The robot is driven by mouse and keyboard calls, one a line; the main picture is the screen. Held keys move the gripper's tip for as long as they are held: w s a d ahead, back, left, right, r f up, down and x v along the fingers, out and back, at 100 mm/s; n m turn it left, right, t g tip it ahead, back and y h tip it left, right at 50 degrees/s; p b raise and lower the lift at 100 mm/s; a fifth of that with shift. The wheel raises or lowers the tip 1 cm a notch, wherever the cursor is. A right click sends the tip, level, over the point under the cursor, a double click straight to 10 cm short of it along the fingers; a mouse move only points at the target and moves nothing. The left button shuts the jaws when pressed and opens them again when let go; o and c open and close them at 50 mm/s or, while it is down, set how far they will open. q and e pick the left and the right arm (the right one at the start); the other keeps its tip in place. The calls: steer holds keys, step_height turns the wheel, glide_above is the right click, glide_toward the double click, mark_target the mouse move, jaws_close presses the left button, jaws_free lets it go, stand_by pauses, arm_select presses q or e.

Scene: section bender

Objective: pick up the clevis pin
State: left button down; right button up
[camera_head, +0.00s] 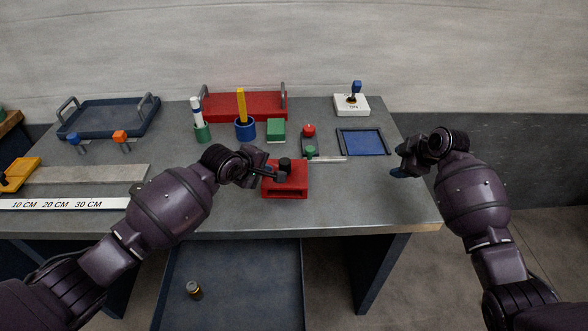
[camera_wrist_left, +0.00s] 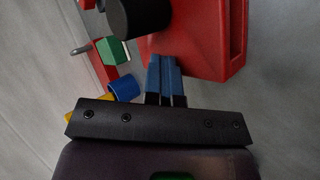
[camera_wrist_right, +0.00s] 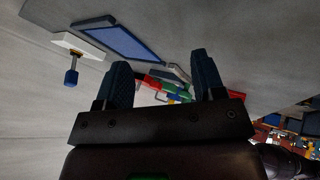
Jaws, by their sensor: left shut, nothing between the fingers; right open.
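I cannot tell for certain which thing is the clevis pin. A red block (camera_head: 286,188) stands near the table's front edge, with a slot in its front. A short black cylinder (camera_head: 285,165) stands upright on it; it also shows large in the left wrist view (camera_wrist_left: 138,14). My left gripper (camera_head: 270,174) is shut and empty beside the black cylinder, its blue fingertips (camera_wrist_left: 166,70) close to the red block; contact cannot be told. A thin silver rod (camera_head: 328,160) lies behind the block. My right gripper (camera_head: 398,172) is open and empty over the table's right side.
Behind stand a green block (camera_head: 276,130), a blue cup (camera_head: 245,131), a red tray (camera_head: 240,107) and a joystick box (camera_head: 351,104). A blue framed pad (camera_head: 362,142) lies at right. A ruler (camera_head: 60,204) is at left. The right front of the table (camera_head: 350,205) is clear.

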steer(key=w+a+r+n+g+y, duration=0.1)
steer(key=a+r+g, duration=0.15)
steer(key=a, duration=0.55)
steer(key=w+a+r+n+g+y, duration=0.1)
steer(key=a+r+n, duration=0.15)
steer(key=a, duration=0.55)
steer(key=n+g+h, duration=0.1)
steer(key=n+g, duration=0.1)
steer(key=g, duration=0.2)
glide_toward(286, 161)
steer(key=x, duration=0.4)
steer(key=shift+a, duration=0.4)
steer(key=shift+d+x, duration=0.15)
steer(key=shift+x, duration=1.5)
steer(key=shift+d+x, duration=0.2)
steer(key=shift+x, duration=1.5)
steer(key=shift+f, duration=0.1)
steer(key=c, duration=1.1)
